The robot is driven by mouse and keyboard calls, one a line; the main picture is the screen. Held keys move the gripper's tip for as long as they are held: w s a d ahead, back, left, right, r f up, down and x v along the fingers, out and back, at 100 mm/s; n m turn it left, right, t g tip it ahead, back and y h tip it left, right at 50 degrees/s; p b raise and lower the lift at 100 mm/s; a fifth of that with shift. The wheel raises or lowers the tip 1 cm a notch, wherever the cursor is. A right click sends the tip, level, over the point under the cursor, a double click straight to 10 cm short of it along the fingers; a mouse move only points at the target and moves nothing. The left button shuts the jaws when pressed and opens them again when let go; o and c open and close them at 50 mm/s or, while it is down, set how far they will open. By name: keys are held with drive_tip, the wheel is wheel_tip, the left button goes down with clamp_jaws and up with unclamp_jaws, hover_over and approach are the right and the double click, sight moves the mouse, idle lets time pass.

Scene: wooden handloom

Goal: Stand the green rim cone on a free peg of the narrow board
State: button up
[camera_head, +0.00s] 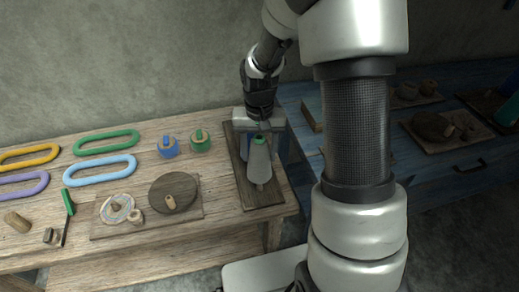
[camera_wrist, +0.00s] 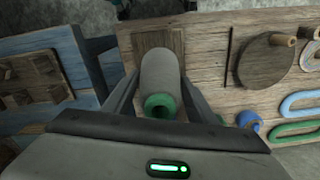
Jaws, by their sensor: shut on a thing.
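The green rim cone (camera_head: 258,165) is pale grey with a green ring at its top end. In the head view it is upright over the narrow board (camera_head: 240,178), a dark wooden strip at the table's right end. A small peg end (camera_head: 260,187) shows at the cone's lower end; I cannot tell whether the cone is around a peg. My gripper (camera_head: 259,134) is shut on the cone near its rim. In the wrist view, the cone (camera_wrist: 160,75) lies between my gripper's fingers (camera_wrist: 160,88), hiding part of the narrow board (camera_wrist: 158,38).
Left of the board are green (camera_head: 200,141) and blue (camera_head: 168,147) pegged pieces, a board with a dark disc (camera_head: 174,190), several coloured oval rings and a green-handled tool (camera_head: 68,203). A blue table (camera_head: 293,97) with other boards stands to the right.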

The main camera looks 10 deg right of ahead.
drive_tip(key=shift+f+b, duration=2.3)
drive_tip(key=shift+f, duration=1.25)
drive_tip(key=o, duration=1.3)
wheel_tip(320, 180, up, 18)
drive_tip(key=p, duration=0.3)
drive_tip(key=shift+f, duration=0.25)
